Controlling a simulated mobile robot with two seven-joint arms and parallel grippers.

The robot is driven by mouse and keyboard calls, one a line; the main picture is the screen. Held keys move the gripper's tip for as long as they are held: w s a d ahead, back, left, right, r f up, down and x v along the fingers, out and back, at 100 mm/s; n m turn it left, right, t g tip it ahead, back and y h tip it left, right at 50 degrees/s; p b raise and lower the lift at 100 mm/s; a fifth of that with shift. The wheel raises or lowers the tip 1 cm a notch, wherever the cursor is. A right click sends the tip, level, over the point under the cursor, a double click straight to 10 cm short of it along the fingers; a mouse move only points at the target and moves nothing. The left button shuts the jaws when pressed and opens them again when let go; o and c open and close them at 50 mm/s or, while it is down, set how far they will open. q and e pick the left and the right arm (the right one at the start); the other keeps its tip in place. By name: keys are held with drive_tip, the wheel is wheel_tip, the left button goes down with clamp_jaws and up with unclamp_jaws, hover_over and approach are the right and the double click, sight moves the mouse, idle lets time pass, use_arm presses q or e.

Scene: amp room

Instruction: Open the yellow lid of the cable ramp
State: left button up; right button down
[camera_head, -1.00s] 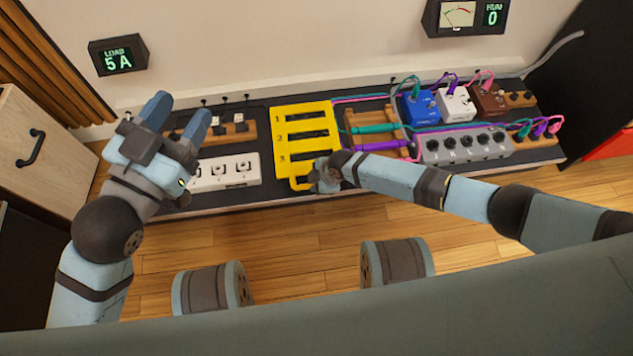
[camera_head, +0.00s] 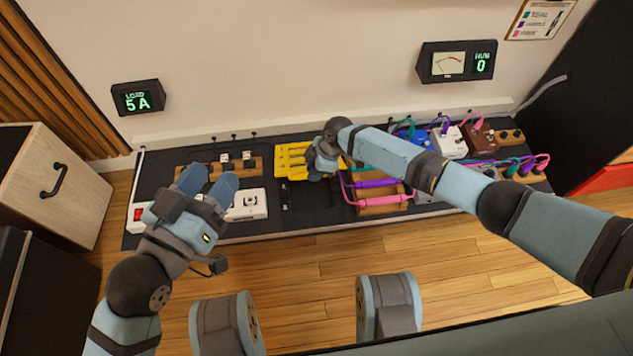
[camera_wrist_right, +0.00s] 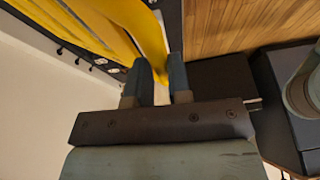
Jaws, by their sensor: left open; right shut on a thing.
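The yellow lid (camera_head: 291,157) of the cable ramp is tilted up, with its slotted bars standing toward the wall. Below it the dark channel of the ramp (camera_head: 308,203) lies uncovered. My right gripper (camera_head: 322,164) is at the lid's right side, partly covering it. In the right wrist view, the fingers (camera_wrist_right: 160,78) are shut on the yellow lid (camera_wrist_right: 147,38) at its handle edge.
A wooden rack with pink and purple cables (camera_head: 378,195) stands just right of the ramp. A wooden block with plugs (camera_head: 248,165) sits at left. The floor in front is clear.

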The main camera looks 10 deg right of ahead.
drive_tip(key=shift+w+d+r, duration=0.1)
drive_tip(key=shift+w+r, duration=0.05)
drive_tip(key=shift+w, duration=0.25)
drive_tip(key=shift+w+d+r, duration=0.1)
drive_tip(key=shift+w+r, duration=0.05)
drive_tip(key=shift+w, duration=0.25)
drive_tip(key=c, duration=1.4)
unclamp_jaws()
drive_tip(key=shift+f, duration=0.1)
drive_tip(key=o, duration=0.3)
drive_tip(key=shift+f, duration=0.2)
drive_tip(key=shift+o, duration=0.2)
drive_tip(key=shift+s+r, duration=0.1)
drive_tip(key=shift+a, duration=0.1)
